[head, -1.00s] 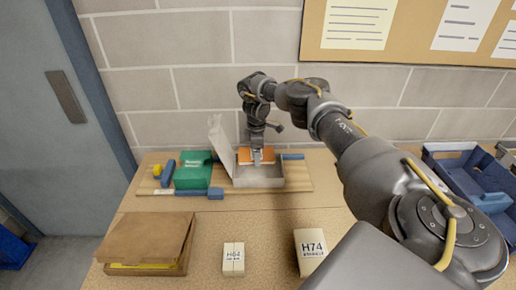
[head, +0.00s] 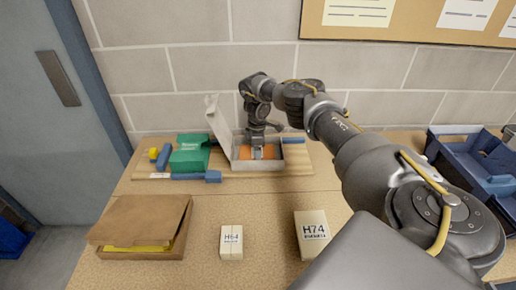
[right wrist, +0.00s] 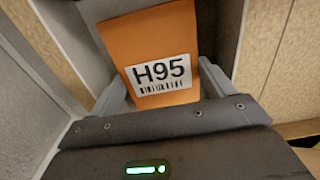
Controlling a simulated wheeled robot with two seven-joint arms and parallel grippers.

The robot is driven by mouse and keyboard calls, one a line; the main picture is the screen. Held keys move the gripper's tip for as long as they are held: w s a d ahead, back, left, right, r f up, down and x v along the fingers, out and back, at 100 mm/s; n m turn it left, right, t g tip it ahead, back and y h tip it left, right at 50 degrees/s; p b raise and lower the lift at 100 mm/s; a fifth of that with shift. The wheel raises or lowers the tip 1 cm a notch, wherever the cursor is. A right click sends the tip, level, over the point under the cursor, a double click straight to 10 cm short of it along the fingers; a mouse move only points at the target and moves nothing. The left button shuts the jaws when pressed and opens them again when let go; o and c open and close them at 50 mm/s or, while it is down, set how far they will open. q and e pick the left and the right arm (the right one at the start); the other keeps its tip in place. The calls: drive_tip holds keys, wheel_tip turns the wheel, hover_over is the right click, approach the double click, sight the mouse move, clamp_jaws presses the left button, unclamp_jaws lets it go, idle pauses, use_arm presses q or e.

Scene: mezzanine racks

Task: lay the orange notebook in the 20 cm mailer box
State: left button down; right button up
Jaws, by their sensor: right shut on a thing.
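The box walls show on both sides of the notebook in the right wrist view (right wrist: 229,35). I cannot tell whether the notebook touches the box floor. No size marking is readable on the box. My left gripper is out of view.
A green box (head: 190,155) and blue pieces (head: 190,177) lie left of the grey box on a wooden board. A brown carton (head: 140,225) and white boxes marked H64 (head: 231,242) and H74 (head: 312,235) stand in front. A blue bin (head: 470,165) is at right.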

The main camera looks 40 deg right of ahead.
drive_tip(key=o, duration=1)
wheel_tip(320, 180, up, 5)
drive_tip(key=shift+r, duration=0.15)
wheel_tip(320, 180, up, 6)
drive_tip(key=shift+f+p, duration=0.25)
drive_tip(key=shift+p, duration=0.4)
drive_tip(key=shift+d, duration=0.1)
